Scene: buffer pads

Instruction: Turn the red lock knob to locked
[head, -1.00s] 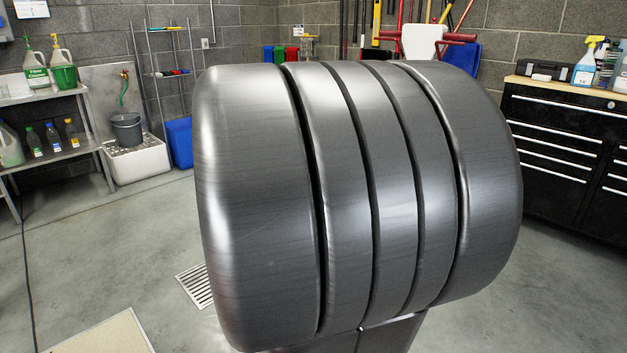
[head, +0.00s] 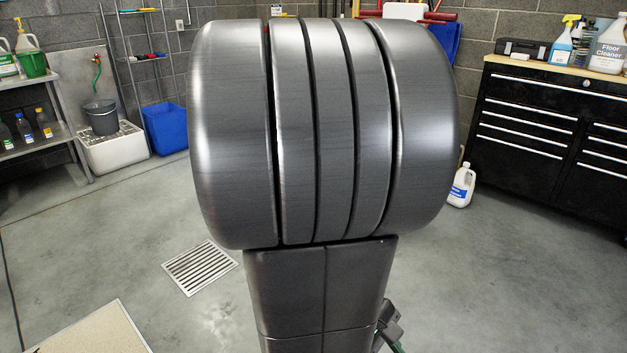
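No red lock knob can be made out in the head view. My gripper is not in view. A large dark grey ribbed arm part of mine fills the middle of the picture and hides what is behind it. At the bottom, a small dark piece with a green part (head: 389,328) shows beside my arm; I cannot tell what it belongs to.
A black drawer cabinet (head: 530,135) with bottles on top stands at the right. A white jug (head: 461,186) stands on the floor. A blue bin (head: 166,128), a white basin (head: 112,150) and a shelf stand at the left. Open floor surrounds a drain grate (head: 200,267).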

